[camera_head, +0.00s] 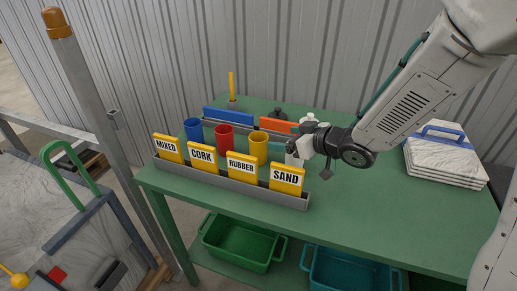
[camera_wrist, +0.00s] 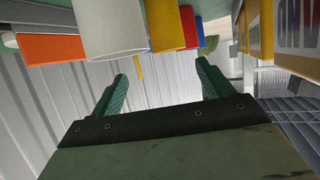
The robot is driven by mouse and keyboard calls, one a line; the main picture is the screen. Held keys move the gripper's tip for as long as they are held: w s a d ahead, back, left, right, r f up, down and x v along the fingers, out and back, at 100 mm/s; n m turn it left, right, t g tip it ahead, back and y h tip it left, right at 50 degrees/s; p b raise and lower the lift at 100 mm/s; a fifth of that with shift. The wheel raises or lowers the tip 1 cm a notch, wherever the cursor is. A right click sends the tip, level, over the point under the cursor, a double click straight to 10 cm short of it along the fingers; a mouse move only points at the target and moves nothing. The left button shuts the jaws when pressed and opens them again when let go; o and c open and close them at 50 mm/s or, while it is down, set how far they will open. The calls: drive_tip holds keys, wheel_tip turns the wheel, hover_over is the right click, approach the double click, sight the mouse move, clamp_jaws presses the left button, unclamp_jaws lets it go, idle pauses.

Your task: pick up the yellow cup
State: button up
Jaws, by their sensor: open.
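The yellow cup (camera_head: 259,147) stands upright behind the RUBBER sign, between the red cup (camera_head: 223,139) and a white cup (camera_head: 293,157). My gripper (camera_head: 303,141) is just to its right, by the white cup and partly covering it. In the wrist view, where things hang from the top, the yellow cup (camera_wrist: 163,27) shows beyond the white cup (camera_wrist: 108,28).
A grey rail with MIXED, CORK, RUBBER and SAND signs (camera_head: 286,179) runs along the front. The blue cup (camera_head: 194,130) stands at the left. Orange (camera_head: 278,125) and blue blocks lie behind the cups. The table's front right is clear.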

sight(260, 137)
drive_tip(key=shift+y, duration=0.3)
drive_tip(key=x, duration=0.5)
drive_tip(key=s+a+x, duration=0.1)
drive_tip(key=x, duration=0.2)
drive_tip(key=c, duration=1.4)
